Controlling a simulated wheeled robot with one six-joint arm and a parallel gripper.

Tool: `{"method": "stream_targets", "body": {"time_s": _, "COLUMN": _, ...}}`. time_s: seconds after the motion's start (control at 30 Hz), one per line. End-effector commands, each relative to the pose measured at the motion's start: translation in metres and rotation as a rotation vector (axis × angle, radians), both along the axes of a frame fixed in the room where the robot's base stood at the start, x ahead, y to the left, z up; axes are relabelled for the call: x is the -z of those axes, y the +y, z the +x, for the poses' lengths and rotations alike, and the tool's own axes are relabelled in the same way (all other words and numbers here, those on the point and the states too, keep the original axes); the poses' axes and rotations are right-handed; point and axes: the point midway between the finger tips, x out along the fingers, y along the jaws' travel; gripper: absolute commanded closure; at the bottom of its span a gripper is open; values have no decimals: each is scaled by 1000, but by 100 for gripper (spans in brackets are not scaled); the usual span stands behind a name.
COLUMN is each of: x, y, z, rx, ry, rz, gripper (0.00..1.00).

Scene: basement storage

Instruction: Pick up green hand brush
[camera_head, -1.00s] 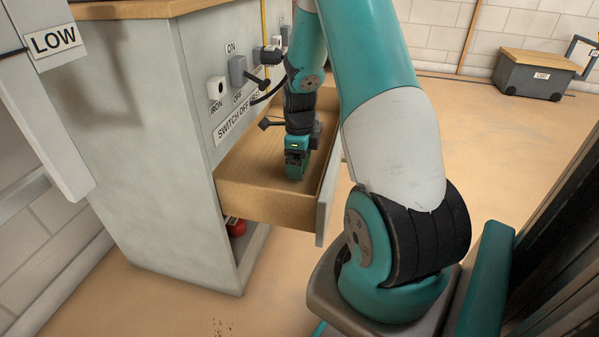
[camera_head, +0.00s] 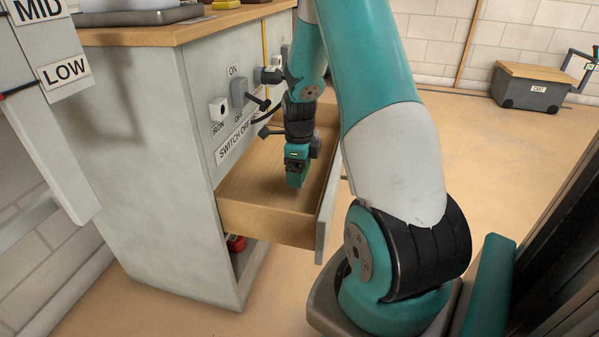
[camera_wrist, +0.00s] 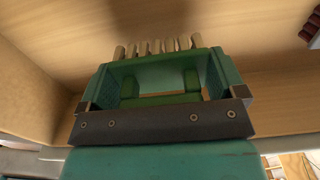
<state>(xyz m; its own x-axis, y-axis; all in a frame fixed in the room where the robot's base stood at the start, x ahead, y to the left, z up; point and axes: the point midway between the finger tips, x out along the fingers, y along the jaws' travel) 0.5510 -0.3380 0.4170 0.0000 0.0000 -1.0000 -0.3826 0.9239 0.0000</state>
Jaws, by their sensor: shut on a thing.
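The green hand brush (camera_wrist: 158,72) shows in the wrist view, its pale bristles pointing away from my wrist. It lies between the two fingers of my gripper (camera_wrist: 160,88), which are shut on it. In the head view my gripper (camera_head: 297,168) points down inside the open wooden drawer (camera_head: 262,213). A green part of the brush (camera_head: 297,181) shows below the fingers. Most of the brush is hidden there, and I cannot tell whether it touches the drawer floor.
The drawer sticks out of a grey cabinet (camera_head: 145,150) with switches on its side. A red object (camera_head: 236,243) sits below the drawer. A dark wheeled bin (camera_head: 540,92) stands at the back right.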

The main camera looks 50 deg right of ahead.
Motion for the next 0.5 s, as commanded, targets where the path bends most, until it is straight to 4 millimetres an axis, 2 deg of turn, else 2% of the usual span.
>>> {"method": "stream_targets", "body": {"time_s": 0.03, "x": -18, "y": 0, "z": 0, "rx": 0, "ry": -2, "rz": -1, "gripper": 35}}
{"method": "stream_targets", "body": {"time_s": 0.2, "x": -57, "y": 0, "z": 0, "rx": 0, "ry": -2, "rz": -1, "gripper": 35}}
{"method": "stream_targets", "body": {"time_s": 0.43, "x": -99, "y": 0, "z": 0, "rx": 0, "ry": -2, "rz": -1, "gripper": 35}}
{"method": "stream_targets", "body": {"time_s": 0.5, "x": -95, "y": -6, "z": -14, "rx": 5, "ry": 3, "rz": 3, "gripper": 35}}
